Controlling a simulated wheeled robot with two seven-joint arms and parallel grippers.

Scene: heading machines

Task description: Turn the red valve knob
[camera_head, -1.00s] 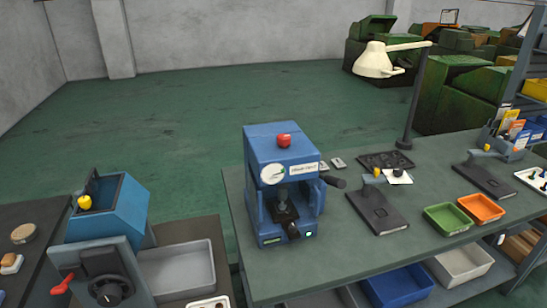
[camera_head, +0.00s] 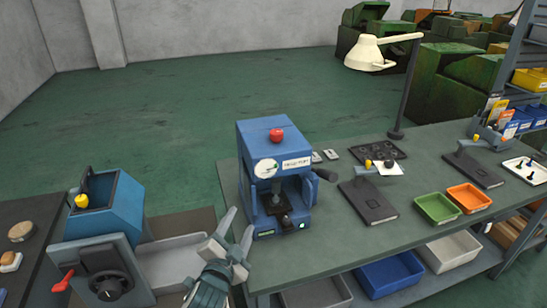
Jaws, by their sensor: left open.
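A small red knob (camera_head: 276,135) sits on top of the blue machine (camera_head: 265,150), which stands on the grey-green workbench and has a round white gauge on its front. My left gripper (camera_head: 240,226) is at the bottom centre, in front of and below the blue machine's left side. Its two fingers are spread apart with nothing between them, and it is apart from the knob. A red lever (camera_head: 62,281) is on the front of another blue machine (camera_head: 100,215) at lower left. My right gripper does not show.
A grey tray (camera_head: 165,260) lies left of my gripper. On the workbench (camera_head: 325,240) stand black plates, a green bin (camera_head: 437,208), an orange bin (camera_head: 469,197) and a lamp (camera_head: 370,53). A black handle (camera_head: 326,175) sticks out right of the blue machine.

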